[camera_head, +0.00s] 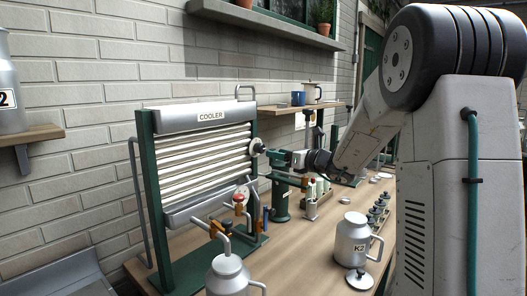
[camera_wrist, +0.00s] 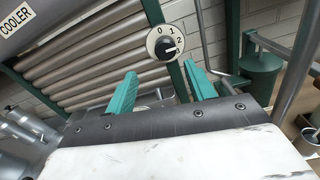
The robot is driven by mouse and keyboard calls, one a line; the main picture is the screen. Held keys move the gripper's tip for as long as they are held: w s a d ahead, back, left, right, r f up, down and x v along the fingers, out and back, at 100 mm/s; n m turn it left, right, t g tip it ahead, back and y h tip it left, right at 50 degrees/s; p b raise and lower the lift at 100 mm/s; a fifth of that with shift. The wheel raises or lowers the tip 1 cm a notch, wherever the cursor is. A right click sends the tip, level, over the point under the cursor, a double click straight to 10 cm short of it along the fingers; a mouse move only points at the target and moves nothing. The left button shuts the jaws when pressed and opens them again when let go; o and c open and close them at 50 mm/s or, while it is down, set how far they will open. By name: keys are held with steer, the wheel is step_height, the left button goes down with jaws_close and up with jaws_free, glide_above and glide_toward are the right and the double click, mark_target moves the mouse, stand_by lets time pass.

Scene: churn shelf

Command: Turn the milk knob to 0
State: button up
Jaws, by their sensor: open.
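A round white dial (camera_wrist: 166,43) marked 0, 1 and 2 has a black knob in its middle. It is on the right side of the cooler (camera_head: 203,160), and I see no milk label on it. The black knob's pale mark seems to point toward the 2 side. My gripper (camera_wrist: 160,74) is open and empty, its two teal fingers apart, with the dial just beyond the fingertips. In the head view my gripper (camera_head: 275,156) is close to the right of this dial (camera_head: 258,146); contact cannot be told.
A green cylinder (camera_head: 280,198) stands to the right. Milk can K2 (camera_head: 352,240) and another can (camera_head: 228,276) stand on the wooden bench (camera_head: 300,245) in front.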

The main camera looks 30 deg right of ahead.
mark_target(263, 150)
steer(key=shift+m, duration=0.3)
steer(key=x, duration=0.5)
steer(key=d+x, duration=0.1)
steer(key=x, duration=0.1)
steer(key=shift+w+a, duration=0.15)
steer(key=shift+w, duration=0.4)
steer(key=c, duration=1)
